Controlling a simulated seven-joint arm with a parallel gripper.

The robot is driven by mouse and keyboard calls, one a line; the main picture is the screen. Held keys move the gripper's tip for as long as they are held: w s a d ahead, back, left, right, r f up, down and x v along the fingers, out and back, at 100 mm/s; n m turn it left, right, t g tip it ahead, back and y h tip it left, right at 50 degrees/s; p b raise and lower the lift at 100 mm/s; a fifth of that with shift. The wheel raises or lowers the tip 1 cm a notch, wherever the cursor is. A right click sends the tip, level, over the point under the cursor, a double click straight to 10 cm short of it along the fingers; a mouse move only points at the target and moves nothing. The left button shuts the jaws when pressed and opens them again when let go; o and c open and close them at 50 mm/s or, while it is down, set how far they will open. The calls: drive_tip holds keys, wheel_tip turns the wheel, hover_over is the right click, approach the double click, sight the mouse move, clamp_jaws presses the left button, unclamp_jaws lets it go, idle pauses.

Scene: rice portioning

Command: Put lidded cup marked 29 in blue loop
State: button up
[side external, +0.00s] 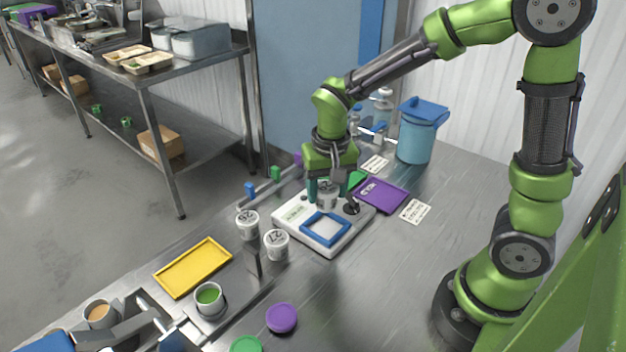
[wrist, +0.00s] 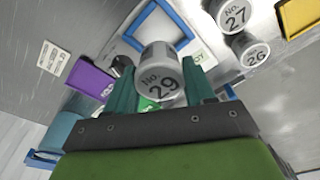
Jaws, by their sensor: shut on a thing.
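The lidded cup marked 29 (wrist: 160,75) is held between the two green fingers of my gripper (wrist: 163,92), its white lid facing the wrist camera. In the side view my gripper (side external: 326,190) is shut on this cup (side external: 327,199), which is upright at the back of the white scale. The blue loop (side external: 325,229) is a square frame lying on the front part of the scale; it also shows in the wrist view (wrist: 133,42), just beyond the cup. The cup is outside the loop. I cannot tell whether its base touches the scale.
Cups marked 26 (side external: 248,224) and 27 (side external: 276,244) stand left of the scale (side external: 290,212). A yellow tray (side external: 193,266) lies further left. A purple board (side external: 382,195) and a blue lidded container (side external: 417,130) are behind right. The front right table is clear.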

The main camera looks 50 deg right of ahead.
sight(328, 190)
wheel_tip(328, 190, down, 7)
drive_tip(key=shift+r, duration=0.15)
idle(0.4)
drive_tip(key=o, duration=1.1)
drive_tip(key=shift+o, duration=0.2)
drive_tip(key=r, duration=0.4)
drive_tip(key=s+r, duration=0.1)
drive_tip(key=r, duration=0.3)
drive_tip(key=a+r, duration=0.1)
drive_tip(key=r, duration=0.3)
drive_tip(key=shift+s, duration=0.2)
drive_tip(key=s+r+n+t+y, duration=0.2)
drive_tip(key=s+r+t, duration=0.4)
drive_tip(key=s, duration=0.3)
drive_tip(key=shift+s+a+r+n+y, duration=0.2)
drive_tip(key=shift+s+r+n+y, duration=0.2)
drive_tip(key=shift+r, duration=0.45)
